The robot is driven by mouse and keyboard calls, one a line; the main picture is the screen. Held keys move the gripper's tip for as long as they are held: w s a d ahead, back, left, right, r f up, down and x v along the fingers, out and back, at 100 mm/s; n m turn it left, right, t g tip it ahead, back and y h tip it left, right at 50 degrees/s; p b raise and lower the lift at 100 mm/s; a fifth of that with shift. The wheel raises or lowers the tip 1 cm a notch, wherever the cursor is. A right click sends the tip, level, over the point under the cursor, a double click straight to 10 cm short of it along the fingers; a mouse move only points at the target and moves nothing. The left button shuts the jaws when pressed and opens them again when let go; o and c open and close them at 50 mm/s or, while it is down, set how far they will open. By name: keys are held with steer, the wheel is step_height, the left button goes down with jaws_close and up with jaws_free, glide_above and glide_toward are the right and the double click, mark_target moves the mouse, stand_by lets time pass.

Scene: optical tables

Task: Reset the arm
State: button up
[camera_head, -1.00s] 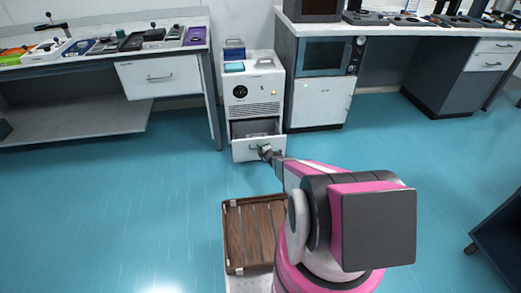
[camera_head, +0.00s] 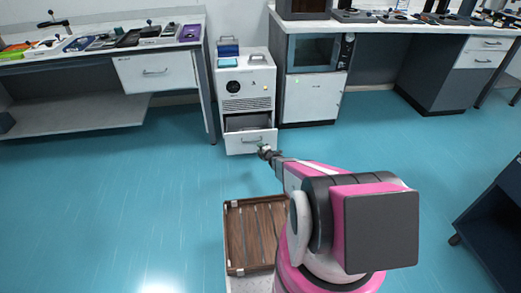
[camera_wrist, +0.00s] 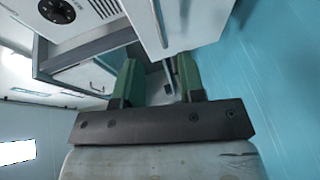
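My arm, pink and grey, reaches forward from the lower right of the head view. My gripper (camera_head: 264,150) is at its far end, just in front of the drawer (camera_head: 251,142) of the white cabinet (camera_head: 246,88). The drawer is pulled out. In the wrist view my gripper (camera_wrist: 158,68) has its two green fingers spread apart, with nothing seen held between them. The drawer front (camera_wrist: 175,22) is beyond the fingertips in that view. The gripper looks clear of the drawer, though the exact gap is hard to judge.
A brown slatted case (camera_head: 256,234) is in front of me, left of my arm. A bench with trays (camera_head: 150,48) stands left of the cabinet, a counter with a microwave (camera_head: 313,52) right. Open blue floor (camera_head: 120,200) lies left. A dark cabinet (camera_head: 490,225) stands at right.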

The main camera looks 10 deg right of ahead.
steer(key=s+d+r+m+g+h, duration=0.1)
steer(key=s+d+r+m+h, duration=0.1)
steer(key=s+r+m, duration=0.3)
steer(key=s+d+r+m+g+h, duration=0.1)
steer(key=d+r+m+g+h, duration=0.15)
steer(key=r, duration=0.35)
steer(key=s+d+r+m+g+h, duration=0.1)
steer(key=s+r+m+h, duration=0.25)
steer(key=r, duration=0.25)
steer(key=s+a+r+m+g, duration=0.1)
steer(key=s+r+m+g, duration=0.2)
steer(key=s+r, duration=0.3)
steer(key=s+a+r+m+g+y, duration=0.1)
steer(key=s+r+m+g, duration=0.3)
steer(key=s, duration=0.8)
steer(key=s+a+r+m+g, duration=0.2)
steer(key=s+r+m+g, duration=0.1)
steer(key=s+r, duration=0.5)
steer(key=shift+s+m+y, duration=0.3)
steer(key=shift+s+y, duration=0.1)
steer(key=shift+s, duration=0.7)
steer(key=shift+w+a, duration=0.1)
